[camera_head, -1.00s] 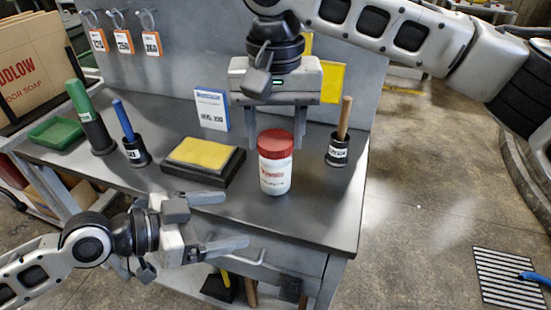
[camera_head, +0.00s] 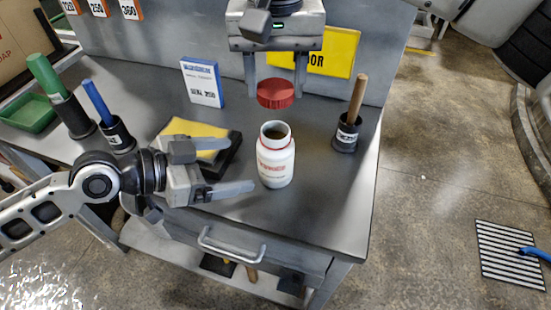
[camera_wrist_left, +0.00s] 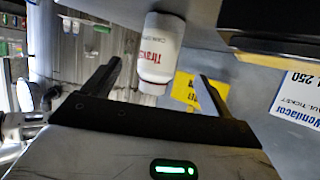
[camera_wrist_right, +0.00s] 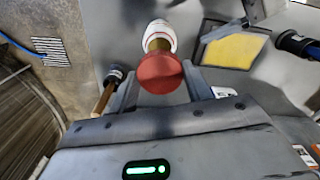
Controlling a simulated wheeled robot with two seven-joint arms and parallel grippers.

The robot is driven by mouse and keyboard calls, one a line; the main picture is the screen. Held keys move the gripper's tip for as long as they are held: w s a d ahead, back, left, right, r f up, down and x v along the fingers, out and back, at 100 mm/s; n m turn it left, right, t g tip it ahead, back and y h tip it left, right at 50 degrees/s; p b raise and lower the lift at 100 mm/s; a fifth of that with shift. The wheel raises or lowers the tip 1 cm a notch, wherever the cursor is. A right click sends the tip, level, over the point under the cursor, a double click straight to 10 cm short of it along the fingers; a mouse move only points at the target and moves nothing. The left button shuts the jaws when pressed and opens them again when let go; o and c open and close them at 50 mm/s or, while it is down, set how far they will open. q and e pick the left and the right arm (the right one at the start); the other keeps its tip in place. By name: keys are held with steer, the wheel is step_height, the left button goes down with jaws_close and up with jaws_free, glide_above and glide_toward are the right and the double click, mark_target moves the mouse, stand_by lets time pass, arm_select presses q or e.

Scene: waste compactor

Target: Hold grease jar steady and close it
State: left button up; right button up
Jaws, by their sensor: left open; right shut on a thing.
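The white grease jar (camera_head: 275,160) with red print stands upright and uncovered on the grey bench; its dark round mouth shows in the head view. My right gripper (camera_head: 275,90) is shut on the red lid (camera_head: 275,95) and holds it above and slightly behind the jar, apart from it. In the right wrist view the lid (camera_wrist_right: 160,73) is between the fingers, with the jar (camera_wrist_right: 158,35) beyond. My left gripper (camera_head: 240,180) is open and low, just left of the jar, not touching it. In the left wrist view the jar (camera_wrist_left: 160,50) lies ahead, between and beyond the spread fingers.
A yellow pad on a black base (camera_head: 205,150) is behind my left gripper. A wooden-handled tool in a black holder (camera_head: 347,130) stands right of the jar. A white-blue card (camera_head: 203,83) stands behind. Bare bench lies right of and in front of the jar.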

mark_target(259, 160)
arm_select(q)
steer(key=x, duration=0.9)
steer(key=shift+w+d+f, duration=0.15)
steer(key=shift+d+f, duration=0.05)
steer(key=shift+d, duration=0.1)
steer(key=c, duration=1.5)
arm_select(e)
steer(key=shift+f, duration=2.45)
steer(key=shift+s+f, duration=0.1)
steer(key=shift+f, duration=0.8)
steer(key=shift+f, duration=0.55)
